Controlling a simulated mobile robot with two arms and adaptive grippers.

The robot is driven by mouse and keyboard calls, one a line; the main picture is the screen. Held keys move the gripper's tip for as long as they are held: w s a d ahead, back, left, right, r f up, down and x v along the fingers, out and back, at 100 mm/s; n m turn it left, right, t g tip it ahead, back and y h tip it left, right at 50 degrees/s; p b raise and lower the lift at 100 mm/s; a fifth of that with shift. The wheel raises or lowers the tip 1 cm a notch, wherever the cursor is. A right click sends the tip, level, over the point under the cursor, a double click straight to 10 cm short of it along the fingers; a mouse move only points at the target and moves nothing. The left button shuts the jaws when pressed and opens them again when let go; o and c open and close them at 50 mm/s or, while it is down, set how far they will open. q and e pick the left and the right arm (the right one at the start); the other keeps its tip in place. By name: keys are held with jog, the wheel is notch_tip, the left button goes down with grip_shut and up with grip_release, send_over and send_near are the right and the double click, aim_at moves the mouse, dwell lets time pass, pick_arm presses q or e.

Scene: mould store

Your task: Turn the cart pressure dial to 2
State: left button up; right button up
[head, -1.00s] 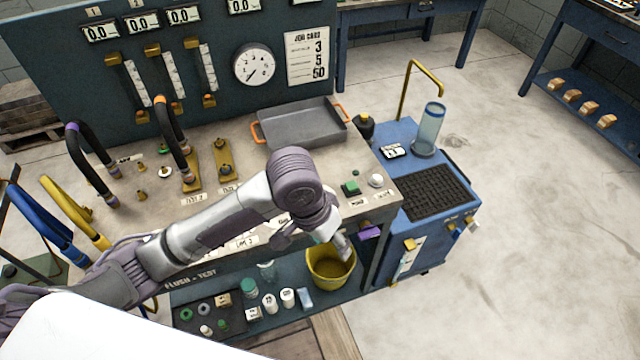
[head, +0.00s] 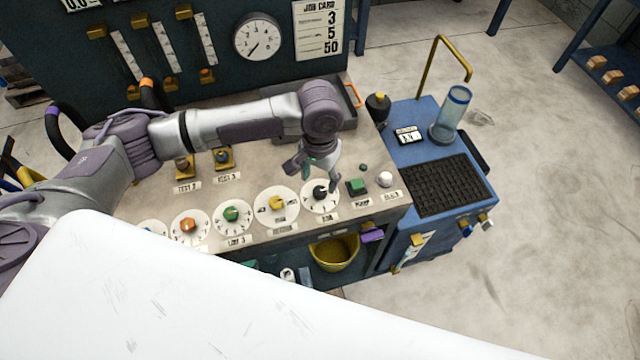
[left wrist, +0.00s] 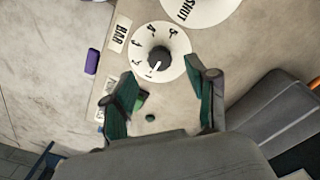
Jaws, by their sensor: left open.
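The pressure dial is a white disc (head: 310,201) with a black knob (head: 320,191), on the front right of the bench top. In the left wrist view the dial (left wrist: 170,72) shows numbers around its knob (left wrist: 158,56) and a BAR label (left wrist: 118,34) beside it. The knob's pale mark appears to point near the 1. My left gripper (head: 318,178) is open just above the dial. In the left wrist view its green-padded fingers (left wrist: 163,76) are spread on either side of the dial's near edge, with nothing between them. My right gripper is out of view.
A green button (head: 357,186) and a white knob (head: 385,179) sit right of the dial. A yellow-knobbed dial (head: 277,203) is close on its left. A grey tray (head: 345,137) lies behind my arm. A blue cart (head: 425,130) with a clear cylinder (head: 450,116) stands at the right.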

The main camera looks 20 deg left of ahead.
aim_at(320, 190)
pick_arm(q)
notch_tip(320, 190, down, 4)
jog(key=shift+r, duration=0.1)
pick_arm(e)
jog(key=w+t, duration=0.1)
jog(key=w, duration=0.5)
pick_arm(q)
jog(key=shift+f, duration=0.5)
jog(key=c, duration=1.1)
grip_shut()
jog(key=shift+r+m+p, duration=0.25)
jog(key=shift+m+p, duration=0.45)
jog(key=shift+p, duration=0.35)
jog(key=shift+m+p, duration=0.95)
jog(key=shift+m, duration=0.25)
jog(key=shift+m+p, duration=0.7)
jog(key=shift+m, duration=0.4)
jog(key=shift+f+m+p, duration=0.15)
jog(key=shift+m+p, duration=0.35)
jog(key=shift+m, duration=0.8)
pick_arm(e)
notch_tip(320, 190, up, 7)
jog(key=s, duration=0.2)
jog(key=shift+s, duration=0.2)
